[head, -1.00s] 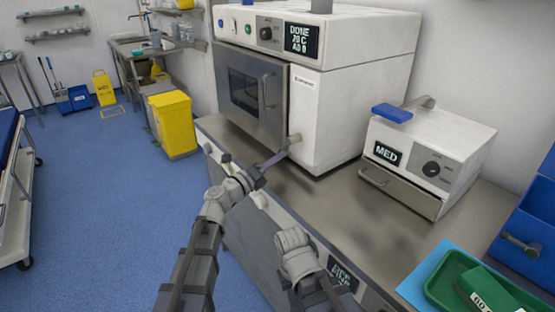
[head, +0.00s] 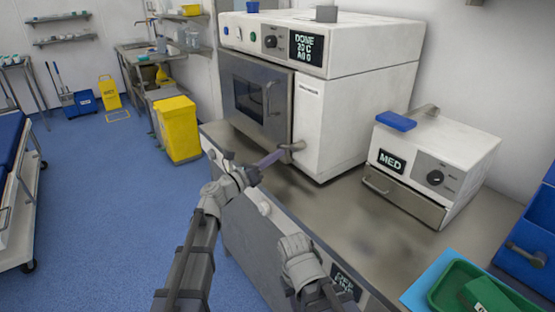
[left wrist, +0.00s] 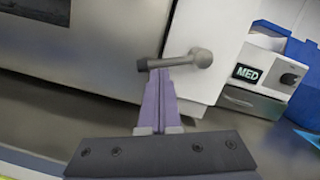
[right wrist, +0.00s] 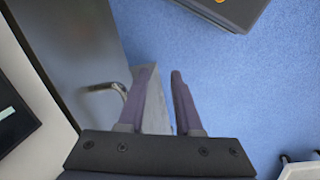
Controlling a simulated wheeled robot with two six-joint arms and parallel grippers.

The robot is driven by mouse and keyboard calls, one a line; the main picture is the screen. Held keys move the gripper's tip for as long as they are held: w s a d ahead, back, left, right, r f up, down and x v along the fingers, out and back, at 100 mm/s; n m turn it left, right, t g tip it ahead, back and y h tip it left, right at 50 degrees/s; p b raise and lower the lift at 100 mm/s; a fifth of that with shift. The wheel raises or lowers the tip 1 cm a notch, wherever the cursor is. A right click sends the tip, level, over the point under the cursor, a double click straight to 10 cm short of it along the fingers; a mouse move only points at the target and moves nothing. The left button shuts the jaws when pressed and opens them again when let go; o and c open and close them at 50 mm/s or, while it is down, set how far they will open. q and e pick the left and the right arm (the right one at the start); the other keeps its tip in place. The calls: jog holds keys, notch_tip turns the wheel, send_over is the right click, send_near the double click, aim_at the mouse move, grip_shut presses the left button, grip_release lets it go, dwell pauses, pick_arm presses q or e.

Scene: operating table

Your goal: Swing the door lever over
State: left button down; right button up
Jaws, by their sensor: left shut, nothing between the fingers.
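The steriliser door (head: 256,97) is closed, with a bar handle on its front. The grey door lever (head: 293,147) sits at the lower right edge of the door. In the left wrist view the lever (left wrist: 180,62) lies nearly level, its round hub at the right and its darker end at the left. My left gripper (head: 281,155) is shut and empty. Its fingertips (left wrist: 160,72) are just below the lever's arm, touching or very close; I cannot tell which. My right gripper (right wrist: 162,80) is open and empty, over blue floor; its fingers are hidden in the head view.
The white steriliser (head: 335,105) stands on a steel counter (head: 365,235). A smaller white MED unit (head: 440,165) is to its right, then a green tray (head: 450,280) and blue bins (head: 535,225). A yellow bin (head: 178,125) stands on the open floor at left.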

pick_arm(q)
jog(key=shift+w+a+r+m, duration=0.1)
jog(key=shift+w+r+m, duration=0.15)
jog(key=shift+m, duration=0.35)
jog(key=shift+r+p, duration=0.2)
jog(key=shift+p, duration=0.1)
jog(key=shift+w+a, duration=0.1)
